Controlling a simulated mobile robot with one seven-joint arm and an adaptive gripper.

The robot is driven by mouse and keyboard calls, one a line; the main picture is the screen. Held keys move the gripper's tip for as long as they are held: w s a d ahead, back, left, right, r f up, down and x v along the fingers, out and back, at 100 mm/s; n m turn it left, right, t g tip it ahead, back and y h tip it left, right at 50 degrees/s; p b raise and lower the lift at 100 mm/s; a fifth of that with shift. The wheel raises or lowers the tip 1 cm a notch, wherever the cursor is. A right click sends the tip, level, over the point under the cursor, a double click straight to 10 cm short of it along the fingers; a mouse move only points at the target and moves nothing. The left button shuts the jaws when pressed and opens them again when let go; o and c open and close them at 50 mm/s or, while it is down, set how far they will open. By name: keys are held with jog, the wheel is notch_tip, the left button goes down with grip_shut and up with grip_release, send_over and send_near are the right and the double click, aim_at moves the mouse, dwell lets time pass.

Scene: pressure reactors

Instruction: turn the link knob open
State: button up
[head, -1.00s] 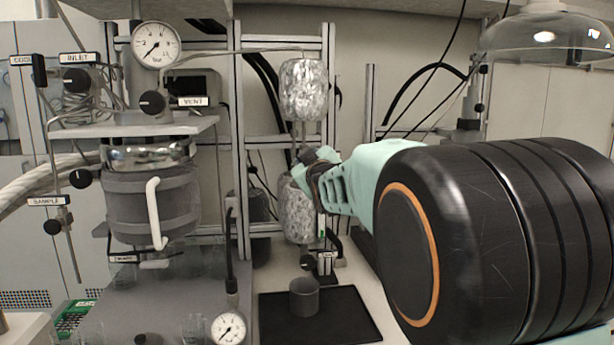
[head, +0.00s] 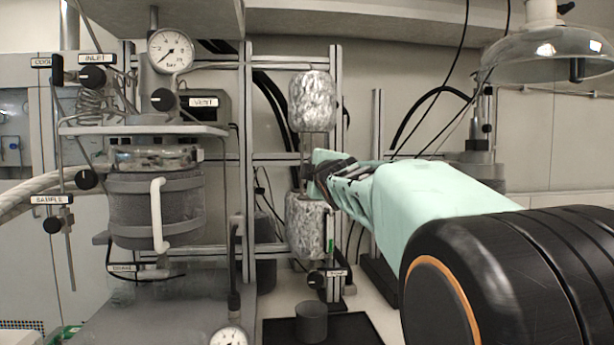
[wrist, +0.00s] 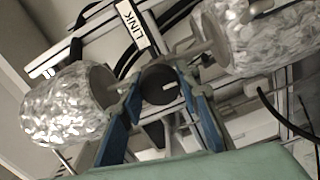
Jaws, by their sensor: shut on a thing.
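The link knob (wrist: 158,84) is a dark round knob with a pale pointer mark, under the white LINK label (wrist: 133,26) in the wrist view. It sits between two foil-wrapped vessels, the upper one (head: 312,100) and the lower one (head: 305,225) in the head view. My gripper (wrist: 160,98) is shut on the knob, with a blue finger on each side of it. In the head view my gripper (head: 320,170) is between the two vessels and hides the knob. The pointer mark points right in the wrist view.
A reactor (head: 155,205) with a pressure gauge (head: 170,50) and labelled knobs stands at the left. A grey cup (head: 311,320) stands on a black mat (head: 360,328) below the vessels. A metal frame (head: 248,180) stands close beside the vessels. A clear dome (head: 555,55) hangs at upper right.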

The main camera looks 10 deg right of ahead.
jog(key=shift+n, duration=0.3)
jog(key=o, duration=1.2)
